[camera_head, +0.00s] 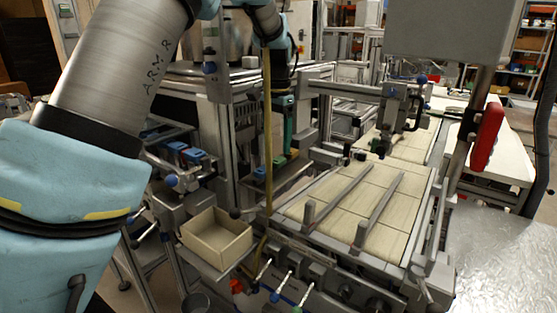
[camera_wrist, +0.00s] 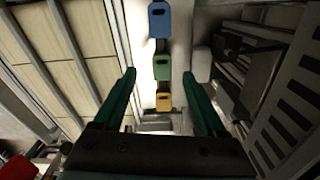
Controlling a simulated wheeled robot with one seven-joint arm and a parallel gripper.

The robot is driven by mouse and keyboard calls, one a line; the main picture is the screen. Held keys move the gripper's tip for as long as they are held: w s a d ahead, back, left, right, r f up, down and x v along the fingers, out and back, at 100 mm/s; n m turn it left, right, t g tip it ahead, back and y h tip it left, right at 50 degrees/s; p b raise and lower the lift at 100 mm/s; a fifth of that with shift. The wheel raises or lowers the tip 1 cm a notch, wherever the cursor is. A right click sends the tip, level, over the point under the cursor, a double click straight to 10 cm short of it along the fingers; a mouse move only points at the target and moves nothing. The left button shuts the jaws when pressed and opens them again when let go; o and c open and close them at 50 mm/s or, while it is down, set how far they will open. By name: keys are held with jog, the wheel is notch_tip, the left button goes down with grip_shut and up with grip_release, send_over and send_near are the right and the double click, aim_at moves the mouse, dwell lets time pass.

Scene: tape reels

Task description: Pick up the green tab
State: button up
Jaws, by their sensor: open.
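In the wrist view a green tab (camera_wrist: 162,68) with a dark slot sits in a line between a blue tab (camera_wrist: 158,20) above it and a yellow tab (camera_wrist: 163,102) below it. The tabs are on a pale surface along a dark strip. My gripper (camera_wrist: 157,85) is open, with its two green fingers to either side of the line of tabs and nothing held. I cannot tell how far the fingertips are from the green tab.
A conveyor with pale slats (camera_head: 335,200) and metal guide rails lies right of my gripper in the head view. An open cardboard box (camera_head: 217,240) stands at lower left. A yellow vertical post or cable (camera_head: 267,130) is close beside my gripper. Metal frames crowd around.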

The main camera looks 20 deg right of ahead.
aim_at(275, 162)
jog(key=f+p, duration=0.2)
jog(key=f, duration=0.1)
jog(key=shift+a+f, duration=0.3)
jog(key=shift+a, duration=0.1)
jog(key=shift+f, duration=0.55)
grip_shut()
